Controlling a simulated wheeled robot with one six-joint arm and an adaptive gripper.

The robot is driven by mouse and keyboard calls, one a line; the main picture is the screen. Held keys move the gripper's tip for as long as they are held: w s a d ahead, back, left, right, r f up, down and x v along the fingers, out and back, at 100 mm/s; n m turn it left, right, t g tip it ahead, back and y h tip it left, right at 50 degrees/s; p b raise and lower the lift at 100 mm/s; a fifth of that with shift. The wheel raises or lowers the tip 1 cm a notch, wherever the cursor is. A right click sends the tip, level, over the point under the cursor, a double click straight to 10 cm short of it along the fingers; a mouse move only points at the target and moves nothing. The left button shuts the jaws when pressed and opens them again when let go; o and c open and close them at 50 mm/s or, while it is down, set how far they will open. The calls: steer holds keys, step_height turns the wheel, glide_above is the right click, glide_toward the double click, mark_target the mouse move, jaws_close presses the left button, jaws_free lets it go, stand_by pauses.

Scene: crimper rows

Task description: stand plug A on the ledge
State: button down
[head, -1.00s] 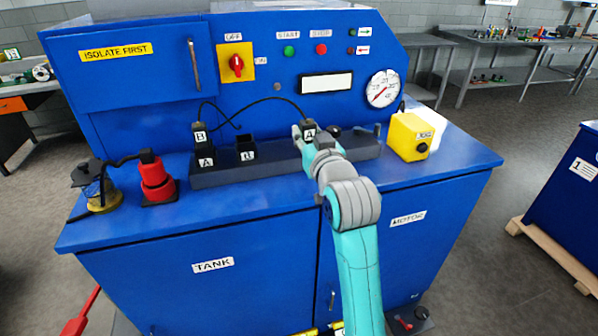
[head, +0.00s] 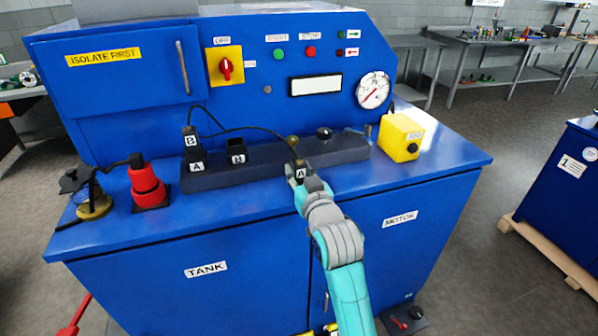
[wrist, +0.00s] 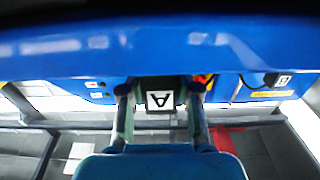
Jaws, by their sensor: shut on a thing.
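Plug A (head: 300,171), a black block with a white A label, is held between the fingers of my gripper (head: 298,178). In the wrist view, plug A (wrist: 160,97) sits between the two fingers of my gripper (wrist: 160,103), its label facing the camera. In the head view it is in front of the dark socket rail (head: 345,152), over the blue ledge (head: 240,202). I cannot tell whether its base touches the ledge. A thin black cable arcs left from it towards plug B (head: 190,139), which stands in the socket labelled A (head: 197,167).
A brass round fitting (head: 293,142) and a black knob (head: 324,133) are on the rail. The front ledge is largely clear.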

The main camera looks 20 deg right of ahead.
steer(key=c, duration=0.8)
jaws_free()
steer(key=shift+f, duration=0.1)
steer(key=shift+s, duration=0.15)
steer(key=s, duration=1.1)
steer(key=shift+s, duration=0.35)
